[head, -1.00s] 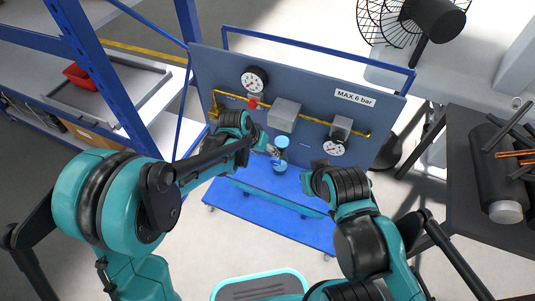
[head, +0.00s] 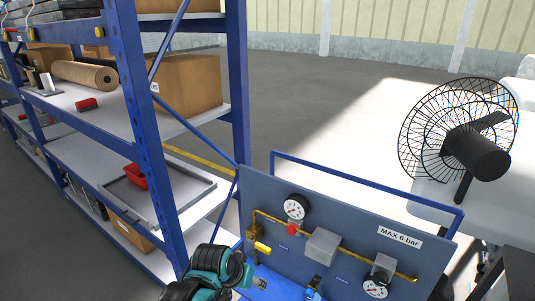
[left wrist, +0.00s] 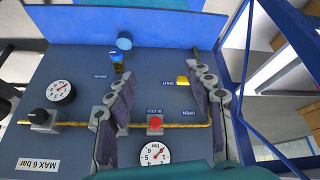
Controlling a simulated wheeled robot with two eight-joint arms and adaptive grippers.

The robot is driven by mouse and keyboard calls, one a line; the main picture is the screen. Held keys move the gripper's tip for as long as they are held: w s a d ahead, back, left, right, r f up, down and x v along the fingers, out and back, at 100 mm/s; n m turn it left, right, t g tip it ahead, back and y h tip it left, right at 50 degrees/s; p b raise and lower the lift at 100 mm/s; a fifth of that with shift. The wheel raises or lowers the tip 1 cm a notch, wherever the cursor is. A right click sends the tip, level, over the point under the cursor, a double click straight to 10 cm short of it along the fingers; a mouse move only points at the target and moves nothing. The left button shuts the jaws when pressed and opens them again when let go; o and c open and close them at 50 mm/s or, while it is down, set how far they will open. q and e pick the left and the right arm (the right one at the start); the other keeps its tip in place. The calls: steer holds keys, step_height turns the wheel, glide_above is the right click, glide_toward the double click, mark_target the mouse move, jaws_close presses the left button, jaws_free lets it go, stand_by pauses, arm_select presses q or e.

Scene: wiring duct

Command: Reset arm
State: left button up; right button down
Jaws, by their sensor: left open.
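My left gripper (head: 260,283) is low in the head view, in front of the panel's left part. In the left wrist view its two fingers (left wrist: 160,78) stand wide apart with nothing between them. Beyond the gap are a yellow lever (left wrist: 183,81) by the "SHUT" label and a red knob (left wrist: 154,122) by the "BLEED" label. The lever (head: 262,247) and red knob (head: 291,229) also show in the head view. My right arm and gripper are out of view.
The blue-grey panel (head: 345,247) carries gauges (head: 295,207), a grey box (head: 322,245) and a brass pipe. A blue shelf rack (head: 150,140) stands close on the left. A black fan (head: 475,150) stands at the right. Open floor (head: 330,90) lies behind.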

arm_select(q)
steer(key=s+a+r+n+t+y, duration=0.1)
steer(key=s+a+n+t+y, duration=0.1)
steer(key=s+a, duration=1)
steer(key=shift+a+r+n+y, duration=0.15)
steer(key=shift+a+n+y, duration=0.25)
steer(key=shift+n, duration=0.3)
stand_by(0.9)
